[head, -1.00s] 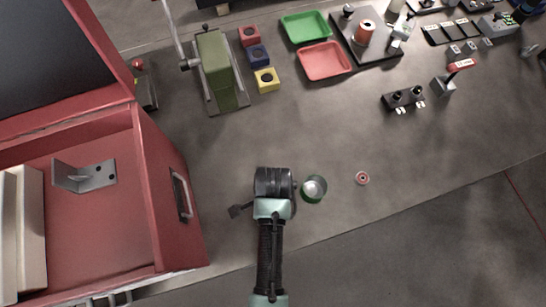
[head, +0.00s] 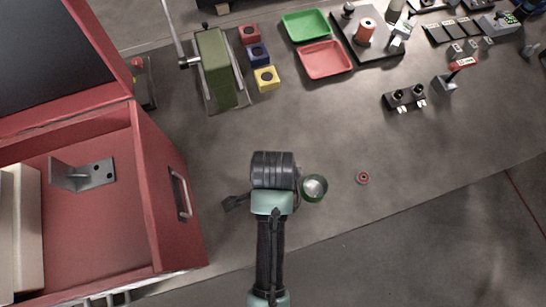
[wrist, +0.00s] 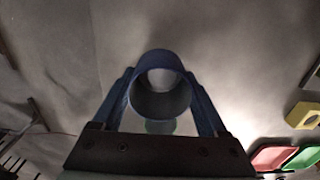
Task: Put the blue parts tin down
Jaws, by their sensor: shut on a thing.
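In the wrist view the blue parts tin (wrist: 160,104) is a round, open cup between the two fingers of my gripper (wrist: 160,86), which is shut on it. The tin's mouth faces the wrist camera. In the head view my gripper (head: 273,172) is seen from above over the bench's front part; its fingers and the blue tin are hidden under the wrist. I cannot tell the gap between tin and bench.
A green tin (head: 314,188) with a bright inside stands close right of my wrist. A small red ring (head: 362,178) lies farther right. The red toolbox (head: 160,190) is at left. The bench (head: 330,125) is clear beyond my gripper.

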